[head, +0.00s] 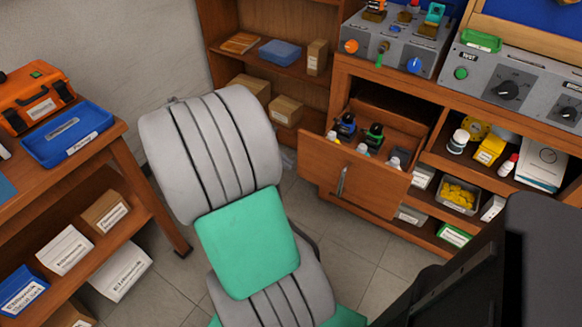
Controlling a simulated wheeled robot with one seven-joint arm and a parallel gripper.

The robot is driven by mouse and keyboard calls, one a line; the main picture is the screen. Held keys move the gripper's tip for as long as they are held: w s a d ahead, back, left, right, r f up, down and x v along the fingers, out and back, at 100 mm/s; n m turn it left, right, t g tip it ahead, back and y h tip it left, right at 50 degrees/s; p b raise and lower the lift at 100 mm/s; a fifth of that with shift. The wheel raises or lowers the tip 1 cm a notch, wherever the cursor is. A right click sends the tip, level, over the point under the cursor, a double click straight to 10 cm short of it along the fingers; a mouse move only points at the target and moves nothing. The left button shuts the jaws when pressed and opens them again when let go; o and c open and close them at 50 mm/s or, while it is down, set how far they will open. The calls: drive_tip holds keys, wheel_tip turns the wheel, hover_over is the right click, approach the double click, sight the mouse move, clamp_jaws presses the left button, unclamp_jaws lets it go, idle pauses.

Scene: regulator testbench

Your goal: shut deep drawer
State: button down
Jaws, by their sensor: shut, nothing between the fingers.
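The deep drawer (378,186) is pulled out from the wooden bench at right centre in the head view. Its wooden front has an upright metal handle (340,182). Several small bottles stand inside, including a dark blue one (346,126) and a dark one with a green label (372,138). The drawer's inner back is partly in shadow. I do not see my gripper's fingers.
Control boxes (392,42) stand on top. A wooden shelf unit (262,62) is behind. At left, a table bears an orange case (36,97) and blue tray (67,134). Tiled floor (345,262) is clear before the drawer.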

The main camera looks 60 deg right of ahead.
approach(317, 170)
wheel_tip(317, 170, down, 4)
drive_tip(key=s+a, duration=0.2)
drive_tip(key=d, duration=0.3)
drive_tip(key=shift+d+b, duration=0.2)
drive_tip(key=shift+b, duration=0.15)
drive_tip(key=shift+d, duration=0.35)
